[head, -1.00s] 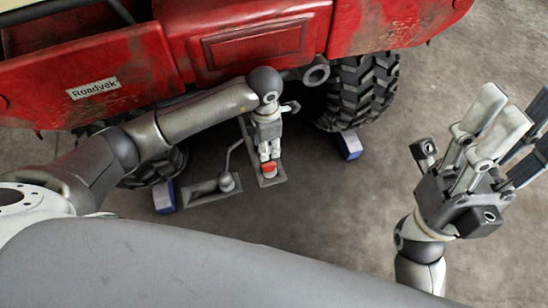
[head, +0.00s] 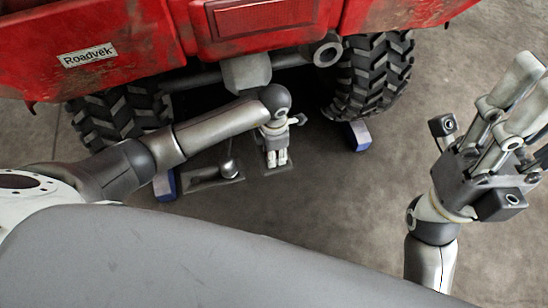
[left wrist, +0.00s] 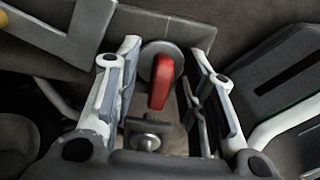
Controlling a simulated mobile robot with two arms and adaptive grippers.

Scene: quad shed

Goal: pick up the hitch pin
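The hitch pin, with a red handle (left wrist: 163,82) and a round grey disc behind it, shows in the left wrist view between the fingers of my left gripper (left wrist: 166,70). The fingers stand apart on either side of the red handle, and I see a gap on both sides. In the head view my left gripper (head: 277,157) points down behind the red vehicle, and it hides the pin there. My right gripper (head: 520,110) is raised at the right, its fingers spread and empty.
The red vehicle's rear (head: 170,45) is close above my left arm, with a large tyre (head: 372,75) at the right. Blue chocks (head: 359,136) sit by the tyres. A grey plate with a lever (head: 205,180) lies beside my left gripper. Floor at right of centre is clear.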

